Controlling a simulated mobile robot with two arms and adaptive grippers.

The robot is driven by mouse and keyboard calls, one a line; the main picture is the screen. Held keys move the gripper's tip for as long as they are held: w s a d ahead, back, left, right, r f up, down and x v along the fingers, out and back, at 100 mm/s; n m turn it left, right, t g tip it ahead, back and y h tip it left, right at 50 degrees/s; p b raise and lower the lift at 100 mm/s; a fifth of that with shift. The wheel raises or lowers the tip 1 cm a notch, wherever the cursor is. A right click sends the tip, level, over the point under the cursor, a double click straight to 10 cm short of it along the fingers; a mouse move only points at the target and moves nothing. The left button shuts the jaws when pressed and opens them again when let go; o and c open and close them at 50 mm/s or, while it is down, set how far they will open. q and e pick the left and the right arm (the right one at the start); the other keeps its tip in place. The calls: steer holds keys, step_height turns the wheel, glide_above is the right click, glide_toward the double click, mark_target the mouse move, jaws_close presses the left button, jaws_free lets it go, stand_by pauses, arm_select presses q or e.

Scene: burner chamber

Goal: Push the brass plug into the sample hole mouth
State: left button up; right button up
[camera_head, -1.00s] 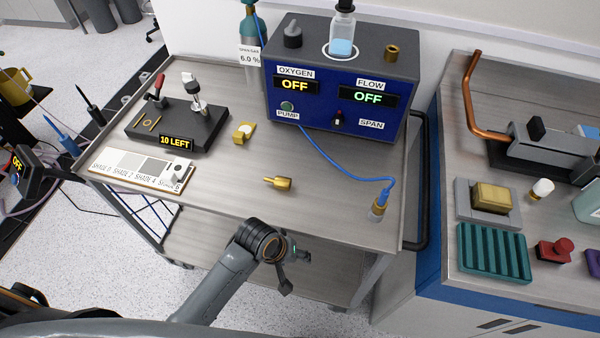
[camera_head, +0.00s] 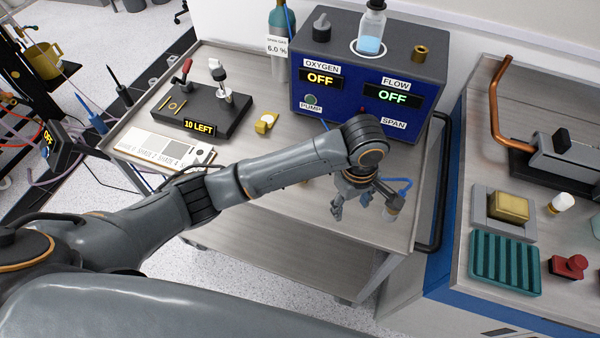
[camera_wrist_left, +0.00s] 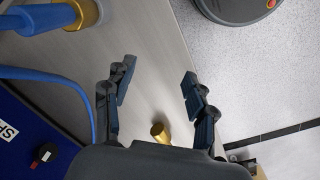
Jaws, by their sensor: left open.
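My left gripper (camera_head: 362,204) is over the right front part of the trolley top. In the left wrist view its two fingers (camera_wrist_left: 160,84) are spread with nothing between the tips. A small brass piece (camera_wrist_left: 160,132), which looks like the brass plug, lies on the trolley top near the gripper's base, partly hidden by it. In the head view my left arm covers the place where the plug lay. I cannot make out the sample hole mouth for certain. My right gripper is not in view.
The blue hose probe with a brass collar (camera_wrist_left: 84,13) stands close beside my left gripper. The blue analyser box (camera_head: 370,85) stands behind, with a brass fitting (camera_head: 420,52) on top. A black block (camera_head: 205,115) and a shade card (camera_head: 165,149) lie left on the trolley (camera_head: 285,262).

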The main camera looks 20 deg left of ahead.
arm_select(q)
steer(key=w+a+r+n+y, duration=0.5)
steer(key=w+a+r+n, duration=0.2)
steer(key=a+r+n, duration=0.15)
steer(key=x, duration=0.2)
steer(key=b+x, duration=0.1)
steer(key=x, duration=0.4)
steer(key=shift+w+a+f, duration=0.3)
steer(key=shift+a, duration=0.05)
steer(key=p+x, duration=0.1)
steer(key=x, duration=0.3)
steer(key=shift+s+a+f, duration=0.15)
steer(key=shift+s+f, duration=0.05)
steer(key=shift+f, duration=0.05)
steer(key=shift+a+f, duration=0.2)
steer(key=shift+f, duration=0.3)
jaws_close()
steer(key=shift+r, duration=0.1)
